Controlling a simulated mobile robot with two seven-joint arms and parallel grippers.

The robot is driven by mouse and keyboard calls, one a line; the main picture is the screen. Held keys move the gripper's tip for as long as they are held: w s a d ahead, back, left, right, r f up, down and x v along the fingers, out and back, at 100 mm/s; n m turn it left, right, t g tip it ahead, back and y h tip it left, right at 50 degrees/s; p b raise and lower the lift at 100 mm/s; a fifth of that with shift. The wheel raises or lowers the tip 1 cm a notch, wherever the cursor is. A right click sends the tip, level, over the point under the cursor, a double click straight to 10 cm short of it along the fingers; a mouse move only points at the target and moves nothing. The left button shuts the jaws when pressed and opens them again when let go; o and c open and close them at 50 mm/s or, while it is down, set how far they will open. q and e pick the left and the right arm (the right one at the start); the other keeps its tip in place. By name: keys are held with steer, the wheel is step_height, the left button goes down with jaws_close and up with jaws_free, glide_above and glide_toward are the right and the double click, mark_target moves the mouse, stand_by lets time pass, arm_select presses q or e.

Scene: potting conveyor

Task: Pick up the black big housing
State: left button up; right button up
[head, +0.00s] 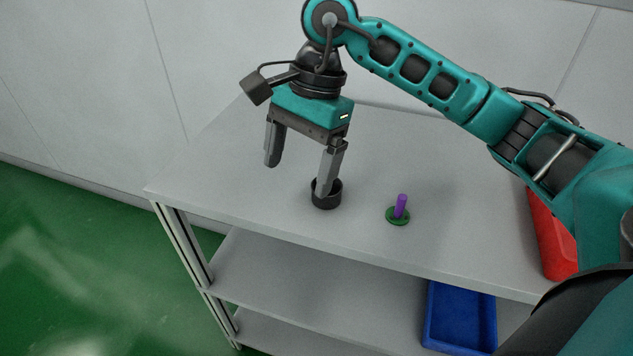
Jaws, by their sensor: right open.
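The black big housing (326,202) is a short round black cup standing upright on the grey table top, near its front edge. My right gripper (298,180) is above the table with its two fingers spread wide. Its right-hand finger comes down over the housing's opening, and the tip looks to be inside or just in front of the rim; I cannot tell which. The left-hand finger hangs to the left of the housing, higher in the picture and clear of it. The gripper holds nothing. My left gripper is not in view.
A green disc with a purple peg (399,210) stands right of the housing. A red bin (551,240) is at the table's right, partly behind my arm. A blue tray (460,318) sits on the shelf below. The table's left part is clear.

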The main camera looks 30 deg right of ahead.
steer(key=w+d+r+t+h, duration=0.1)
steer(key=w+d+r+h, duration=0.15)
steer(key=d, duration=0.35)
glide_above(332, 200)
steer(key=w, duration=0.2)
steer(key=shift+h, duration=0.25)
steer(key=f, duration=0.6)
steer(key=shift+a+f, duration=0.25)
steer(key=shift+a, duration=0.05)
steer(key=f, duration=0.4)
steer(key=d+f, duration=0.1)
steer(key=f, duration=0.1)
steer(key=shift+w+f, duration=0.2)
steer(key=c, duration=1)
